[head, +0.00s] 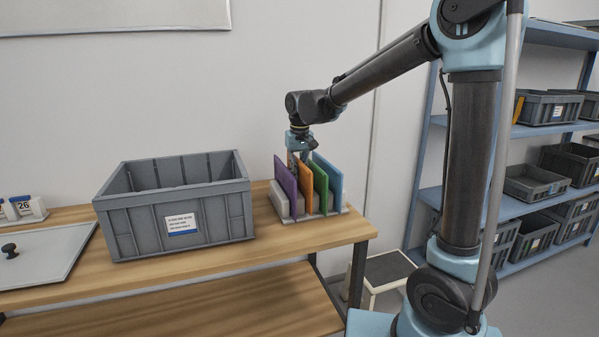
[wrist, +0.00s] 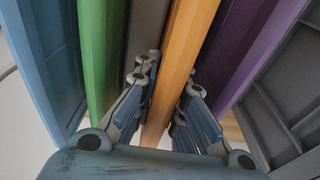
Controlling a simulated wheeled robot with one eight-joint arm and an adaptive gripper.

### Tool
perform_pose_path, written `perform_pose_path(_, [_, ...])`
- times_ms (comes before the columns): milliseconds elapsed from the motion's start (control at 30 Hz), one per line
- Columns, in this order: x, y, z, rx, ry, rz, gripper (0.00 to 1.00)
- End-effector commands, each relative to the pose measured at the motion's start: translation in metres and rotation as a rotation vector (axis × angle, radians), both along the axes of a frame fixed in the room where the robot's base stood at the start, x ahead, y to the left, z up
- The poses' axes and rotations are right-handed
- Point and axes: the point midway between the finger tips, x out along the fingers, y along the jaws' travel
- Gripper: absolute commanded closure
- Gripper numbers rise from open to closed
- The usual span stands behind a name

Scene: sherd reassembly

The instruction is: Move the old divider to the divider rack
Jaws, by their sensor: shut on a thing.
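The divider rack (head: 326,214) is a low grey block with slots at the right end of the wooden table. Purple (head: 285,188), orange (head: 305,187), green (head: 320,188) and blue (head: 330,178) dividers stand upright in it. My gripper (head: 298,157) is over the rack, pointing down. In the wrist view, my gripper (wrist: 165,105) has its fingers on both sides of the orange divider (wrist: 175,75) and is shut on it. The green divider (wrist: 99,60) and purple divider (wrist: 255,50) flank it. I cannot tell whether the orange divider's lower edge is seated in its slot.
A grey crate (head: 180,220) with a white and blue label stands left of the rack. A flat grey lid (head: 45,258) with a black knob lies further left. A blue shelf unit (head: 521,130) with several grey bins stands at right; a step stool (head: 385,272) is below.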

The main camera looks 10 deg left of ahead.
Motion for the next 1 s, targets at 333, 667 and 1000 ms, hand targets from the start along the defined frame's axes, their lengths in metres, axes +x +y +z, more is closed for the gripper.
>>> perform_pose_path(333, [0.0,0.0,-0.011,0.0,0.0,0.0,1.0])
perform_pose_path(667, [0.0,0.0,-0.012,0.0,0.0,0.0,0.82])
perform_pose_path(1000, [0.0,0.0,-0.012,0.0,0.0,0.0,0.66])
